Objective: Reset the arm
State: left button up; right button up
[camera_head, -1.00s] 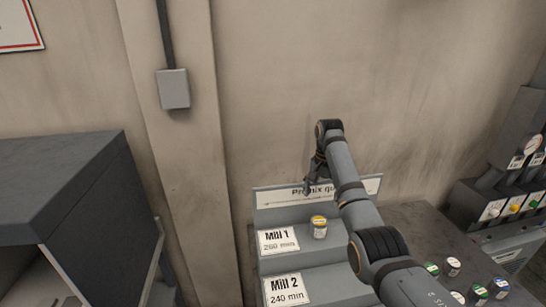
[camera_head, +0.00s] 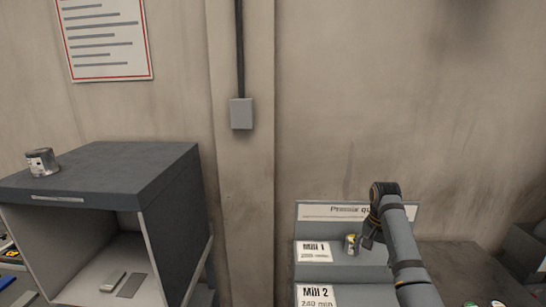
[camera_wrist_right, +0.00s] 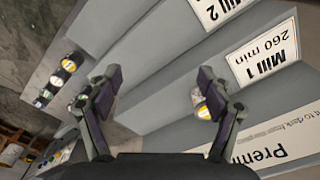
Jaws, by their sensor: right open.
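My right arm reaches in from the lower right of the head view. Its gripper (camera_head: 368,239) hangs beside a small jar with a yellow lid (camera_head: 351,243) on the Mill 1 step. In the right wrist view the gripper (camera_wrist_right: 158,78) is open, with its two fingers wide apart and nothing between them. The jar (camera_wrist_right: 202,106) shows there partly hidden behind the right-hand finger. I cannot tell whether they touch. My left gripper is not in view.
The stepped rack has Mill 1 (camera_head: 315,252) and Mill 2 (camera_head: 317,295) labels. An open-fronted grey cabinet (camera_head: 110,180) stands left, with a paint can (camera_head: 41,162) on top. Several jars (camera_wrist_right: 62,75) show at the left of the wrist view. A wall stands behind.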

jog(key=s+a+f+n+t+h, duration=0.15)
jog(key=s+f+n, duration=0.35)
jog(key=s+f, duration=1.1)
jog(key=s+a+r+n+t, duration=0.1)
jog(key=s+a+n, duration=0.1)
jog(key=s, duration=0.6)
jog(key=s+a+r+n+t, duration=0.1)
jog(key=s+a+n, duration=0.15)
jog(key=s, duration=0.65)
jog(key=s+d+f+g+b, duration=0.15)
jog(key=f+b, duration=0.25)
jog(key=f, duration=1.3)
jog(key=s+d+f+b, duration=0.15)
jog(key=f+b, duration=0.25)
jog(key=f, duration=1.4)
pick_arm(q)
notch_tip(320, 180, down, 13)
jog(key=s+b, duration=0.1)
jog(key=b, duration=0.4)
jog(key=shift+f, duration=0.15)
pick_arm(e)
jog(key=s+d+f+g, duration=0.1)
jog(key=s+f, duration=1.6)
jog(key=f, duration=0.3)
jog(key=shift+s+d+f+y, duration=0.15)
jog(key=shift+d+f+y, duration=0.1)
jog(key=shift+f+y, duration=0.2)
